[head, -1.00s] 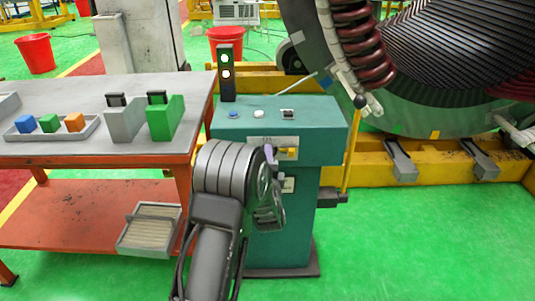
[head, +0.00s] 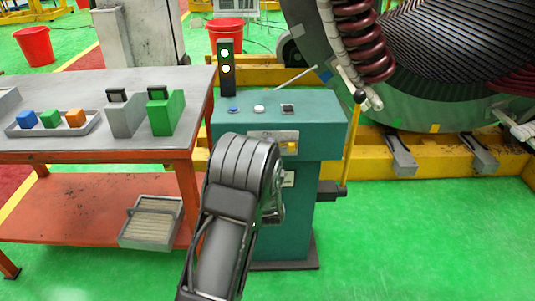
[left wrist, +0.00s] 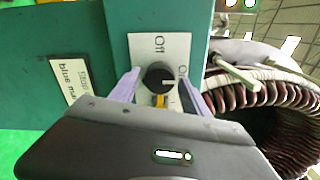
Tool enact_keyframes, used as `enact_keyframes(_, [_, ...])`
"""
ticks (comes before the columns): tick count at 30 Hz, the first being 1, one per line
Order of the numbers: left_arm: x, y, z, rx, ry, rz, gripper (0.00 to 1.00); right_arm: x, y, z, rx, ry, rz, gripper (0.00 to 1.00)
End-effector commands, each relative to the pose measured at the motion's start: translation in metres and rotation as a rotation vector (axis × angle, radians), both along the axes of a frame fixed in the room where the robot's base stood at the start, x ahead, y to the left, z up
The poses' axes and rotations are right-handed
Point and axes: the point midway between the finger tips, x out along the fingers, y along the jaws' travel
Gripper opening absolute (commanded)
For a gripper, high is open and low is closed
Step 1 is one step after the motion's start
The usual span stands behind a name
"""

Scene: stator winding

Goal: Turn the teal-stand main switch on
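The teal stand (head: 300,222) stands right of the workbench in the head view. Its front carries a pale switch plate (head: 262,135) with a yellow part (head: 292,147). In the left wrist view, the main switch is a round black knob (left wrist: 158,75) on a white plate (left wrist: 171,44) marked "Off" above and a partly hidden label to the right. My wrist hides the fingers in the head view.
A lamp post (head: 226,80) with two lit lamps stands at the stand's back left. The stand's top has a blue button (head: 233,110) and a white button (head: 259,109). The workbench (head: 60,152) is close on the left. A large wound stator (head: 440,60) is behind.

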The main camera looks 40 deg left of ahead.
Motion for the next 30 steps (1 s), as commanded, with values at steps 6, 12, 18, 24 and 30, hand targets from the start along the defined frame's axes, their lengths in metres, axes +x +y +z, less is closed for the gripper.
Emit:
enact_keyframes(6, [0.0, 0.0, 0.0, -0.001, -0.001, 0.0, 0.63, 0.0, 0.0, 0.0, 0.0, 0.0, 0.0, 0.36])
enact_keyframes(12, [-0.002, -0.002, 0.0, -0.002, 0.0, -0.001, 0.63, 0.0, 0.0, 0.0, 0.0, 0.0, 0.0, 0.36])
enact_keyframes(18, [-0.02, -0.016, 0.0, -0.003, 0.001, -0.001, 0.63, 0.0, 0.0, 0.002, 0.0, 0.0, 0.0, 0.36])
enact_keyframes(24, [-0.046, -0.036, 0.0, -0.002, 0.0, -0.002, 0.63, 0.0, 0.0, 0.003, 0.0, 0.0, 0.0, 0.36])
enact_keyframes(30, [-0.061, -0.047, 0.0, -0.002, 0.0, -0.001, 0.63, 0.0, 0.0, 0.004, 0.0, 0.0, 0.0, 0.36])
